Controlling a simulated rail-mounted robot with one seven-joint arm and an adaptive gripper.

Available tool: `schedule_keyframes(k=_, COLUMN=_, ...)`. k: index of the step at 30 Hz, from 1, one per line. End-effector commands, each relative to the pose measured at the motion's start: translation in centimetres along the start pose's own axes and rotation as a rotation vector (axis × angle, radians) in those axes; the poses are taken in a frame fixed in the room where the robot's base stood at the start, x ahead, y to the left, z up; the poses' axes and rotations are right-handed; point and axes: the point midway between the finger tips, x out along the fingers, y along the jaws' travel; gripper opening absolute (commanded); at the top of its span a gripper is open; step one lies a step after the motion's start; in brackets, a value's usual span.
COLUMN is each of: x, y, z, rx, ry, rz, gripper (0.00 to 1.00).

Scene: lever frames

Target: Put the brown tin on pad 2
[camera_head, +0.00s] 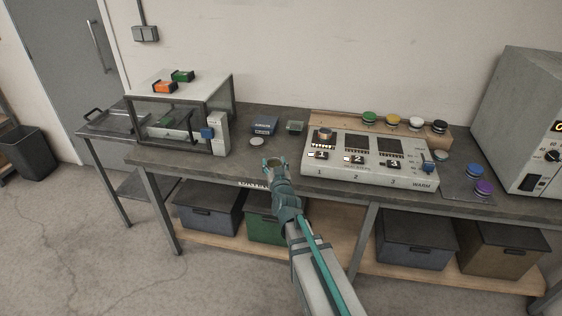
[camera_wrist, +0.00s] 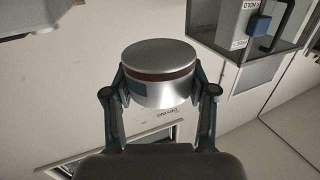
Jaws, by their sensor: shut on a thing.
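A silver tin with a brown band (camera_wrist: 158,88) is between the two fingers of my gripper (camera_wrist: 158,80) in the wrist view. My gripper is shut on its sides, and the flat silver lid shows. In the head view my gripper (camera_head: 274,163) is near the bench's front edge, left of the grey-white numbered unit (camera_head: 310,169); the tin is hard to make out there. Pad 2 (camera_head: 357,143) is the dark middle pad of that unit, and it looks bare. A small tin with a tan top (camera_head: 324,134) stands on the pad marked 1. Pad 3 (camera_head: 390,146) also looks bare.
Green (camera_head: 369,117), yellow (camera_head: 393,119), white and black tins stand on a wooden rack behind the unit. Several coloured tins, one purple (camera_head: 483,187), sit at right beside a large grey oven-like box (camera_head: 520,120). A glass-sided case (camera_head: 180,110) stands at left.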

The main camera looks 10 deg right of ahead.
Motion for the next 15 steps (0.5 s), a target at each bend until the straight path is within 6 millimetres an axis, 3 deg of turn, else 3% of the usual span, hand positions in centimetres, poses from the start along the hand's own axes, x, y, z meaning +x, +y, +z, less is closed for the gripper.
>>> schedule_keyframes(k=15, x=9.2, y=0.0, z=4.1, rx=0.000, ry=-0.001, rz=0.001, gripper=0.19)
